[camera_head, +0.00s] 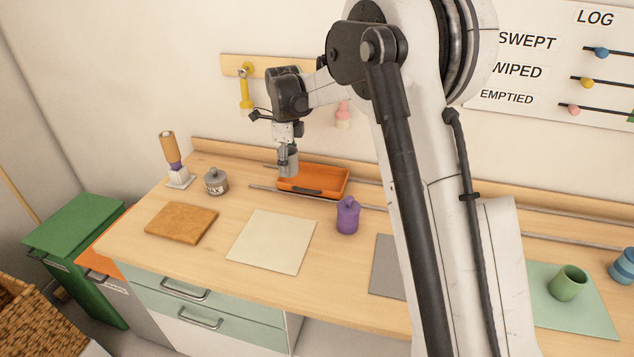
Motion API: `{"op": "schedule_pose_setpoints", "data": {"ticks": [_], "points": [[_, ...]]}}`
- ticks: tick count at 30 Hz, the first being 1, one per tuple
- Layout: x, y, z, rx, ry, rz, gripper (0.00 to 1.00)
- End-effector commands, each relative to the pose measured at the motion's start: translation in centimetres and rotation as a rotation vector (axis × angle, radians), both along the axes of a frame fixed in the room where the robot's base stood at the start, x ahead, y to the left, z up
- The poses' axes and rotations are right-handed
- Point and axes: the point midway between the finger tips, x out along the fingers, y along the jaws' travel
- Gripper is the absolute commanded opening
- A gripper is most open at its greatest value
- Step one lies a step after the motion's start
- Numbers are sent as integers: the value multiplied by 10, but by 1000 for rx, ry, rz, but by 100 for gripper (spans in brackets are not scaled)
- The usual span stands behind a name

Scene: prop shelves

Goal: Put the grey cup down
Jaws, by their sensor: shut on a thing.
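My gripper (285,158) points down at the back of the wooden counter and is shut on the grey cup (293,161). The gripper's fingers cover part of the cup. The cup shows at the left end of the orange tray (334,186), over its back left corner in this view. I cannot tell whether the cup's base touches anything.
A lidded grey jar (216,182) stands left of the tray, and a purple jar (347,216) stands right of its front. A cream mat (272,241) and a brown board (181,222) lie bare in front. A green cup (568,283) stands far right.

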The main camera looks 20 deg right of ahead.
Motion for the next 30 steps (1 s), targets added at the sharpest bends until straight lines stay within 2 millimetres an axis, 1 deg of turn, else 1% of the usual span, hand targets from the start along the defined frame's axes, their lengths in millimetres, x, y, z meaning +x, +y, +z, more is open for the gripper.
{"op": "schedule_pose_setpoints", "data": {"ticks": [4,7,16,21,24,30], "points": [[5,0,1,0,0,-61,16],[15,-7,-5,0,0,-71,16],[56,-47,-40,0,0,-70,16],[77,-66,-56,0,0,-69,16],[85,-73,-63,0,0,-68,16],[89,-77,-70,0,0,-66,16]]}}
